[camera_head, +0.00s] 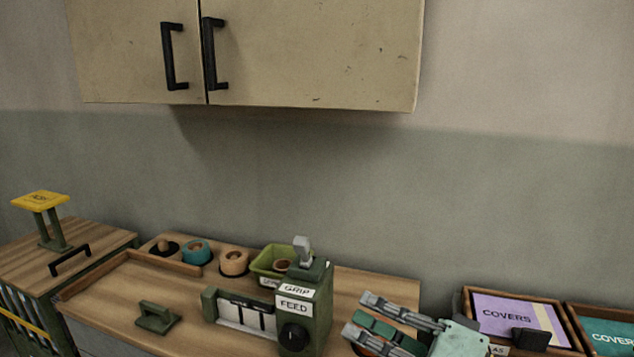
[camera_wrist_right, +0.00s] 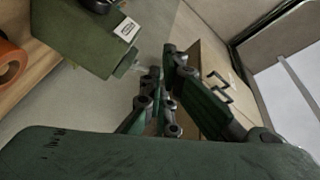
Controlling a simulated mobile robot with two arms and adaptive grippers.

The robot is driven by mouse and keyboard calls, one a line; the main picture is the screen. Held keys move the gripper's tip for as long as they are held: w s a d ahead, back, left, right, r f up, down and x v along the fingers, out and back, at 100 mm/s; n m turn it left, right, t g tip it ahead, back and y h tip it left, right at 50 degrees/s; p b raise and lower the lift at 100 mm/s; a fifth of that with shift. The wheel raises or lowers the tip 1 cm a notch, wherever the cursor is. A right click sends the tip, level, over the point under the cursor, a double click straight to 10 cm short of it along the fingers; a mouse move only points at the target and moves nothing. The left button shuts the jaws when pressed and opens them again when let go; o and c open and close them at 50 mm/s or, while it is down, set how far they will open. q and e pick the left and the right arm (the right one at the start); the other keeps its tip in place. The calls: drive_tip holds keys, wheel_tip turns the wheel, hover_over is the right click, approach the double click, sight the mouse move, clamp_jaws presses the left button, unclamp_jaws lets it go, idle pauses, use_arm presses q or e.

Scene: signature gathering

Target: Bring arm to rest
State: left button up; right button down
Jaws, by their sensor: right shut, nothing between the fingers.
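My right gripper (camera_head: 358,314) comes in from the lower right of the head view, over the right end of the wooden worktop (camera_head: 375,286). Its fingers point left towards the green device labelled GRIP and FEED (camera_head: 305,312), with a gap between them. In the right wrist view the fingers (camera_wrist_right: 162,65) lie close together and hold nothing. My left gripper is in neither view.
Left of the device are a green handled block (camera_head: 156,317), several round holders and a green bin (camera_head: 268,262). Covers trays, one purple (camera_head: 507,314), stand right of my gripper. A wall cabinet (camera_head: 300,50) hangs above; the space below it is clear.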

drive_tip(key=s+d+f+n+g+h, duration=0.15)
drive_tip(key=s+f+h, duration=0.25)
drive_tip(key=f, duration=0.8)
drive_tip(key=s+d+f+n+g+h, duration=0.15)
drive_tip(key=s+f+h, duration=0.25)
drive_tip(key=f, duration=0.7)
drive_tip(key=s+d+f+g+h, duration=0.55)
drive_tip(key=s+d+f, duration=0.5)
drive_tip(key=s, duration=0.35)
wheel_tip(320, 180, down, 28)
drive_tip(key=s, duration=0.3)
drive_tip(key=s+d+f+g+h, duration=0.1)
drive_tip(key=s+d+f, duration=0.1)
drive_tip(key=s+f, duration=1.2)
drive_tip(key=shift+s+d+f, duration=0.15)
drive_tip(key=shift+s, duration=0.65)
drive_tip(key=shift+g, duration=0.25)
